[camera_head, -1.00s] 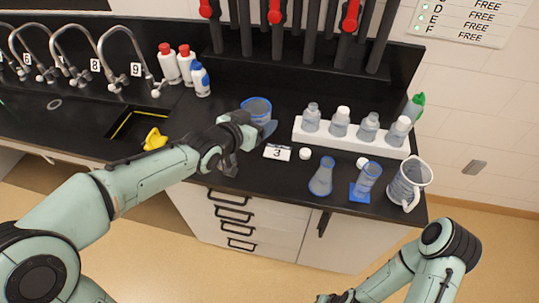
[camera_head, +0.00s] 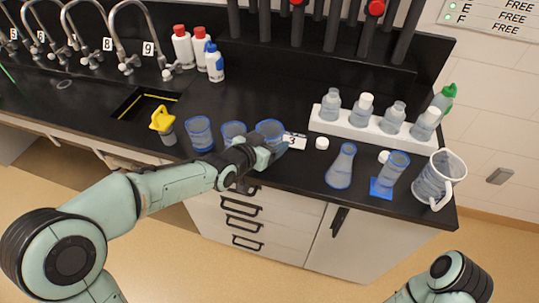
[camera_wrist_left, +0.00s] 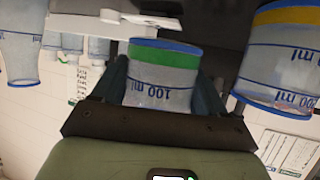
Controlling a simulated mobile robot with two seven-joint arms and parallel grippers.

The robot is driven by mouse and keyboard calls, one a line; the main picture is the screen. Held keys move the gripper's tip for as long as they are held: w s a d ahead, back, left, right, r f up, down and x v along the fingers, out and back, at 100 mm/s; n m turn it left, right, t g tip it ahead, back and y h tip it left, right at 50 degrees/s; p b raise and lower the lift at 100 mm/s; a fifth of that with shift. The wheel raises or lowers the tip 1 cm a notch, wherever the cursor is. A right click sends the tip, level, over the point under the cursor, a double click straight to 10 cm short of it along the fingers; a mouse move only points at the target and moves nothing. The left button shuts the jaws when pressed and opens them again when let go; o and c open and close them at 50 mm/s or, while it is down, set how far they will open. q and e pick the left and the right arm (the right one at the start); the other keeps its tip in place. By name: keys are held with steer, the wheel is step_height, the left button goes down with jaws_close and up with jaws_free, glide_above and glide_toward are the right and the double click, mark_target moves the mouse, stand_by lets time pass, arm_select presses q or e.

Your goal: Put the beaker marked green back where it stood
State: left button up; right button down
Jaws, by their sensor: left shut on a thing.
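The beaker marked green (camera_wrist_left: 163,80), a clear beaker with a blue rim and a green band, sits between the fingers of my left gripper (camera_wrist_left: 162,95) in the left wrist view. In the head view my left gripper (camera_head: 270,153) is shut on this beaker (camera_head: 269,130) near the front of the black counter, just left of the number 3 card (camera_head: 295,141). I cannot tell whether its base touches the counter. A yellow-banded beaker (camera_wrist_left: 288,60) stands close beside it; in the head view it is the neighbour (camera_head: 233,131) on the left. My right gripper is out of view.
Another beaker (camera_head: 199,133) stands further left, near a yellow-topped object (camera_head: 163,121) and the sink. To the right are a white cap (camera_head: 322,143), a conical flask (camera_head: 341,166), a cylinder on a blue base (camera_head: 395,170), a jug (camera_head: 437,178) and a white bottle rack (camera_head: 345,131).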

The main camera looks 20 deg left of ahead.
arm_select(q)
steer(key=shift+f, duration=2.2)
steer(key=shift+b, duration=0.35)
steer(key=shift+f, duration=0.25)
steer(key=o, duration=1)
steer(key=shift+r, duration=0.1)
steer(key=shift+r, duration=0.3)
steer(key=shift+p+v, duration=0.9)
steer(key=shift+v, duration=5.1)
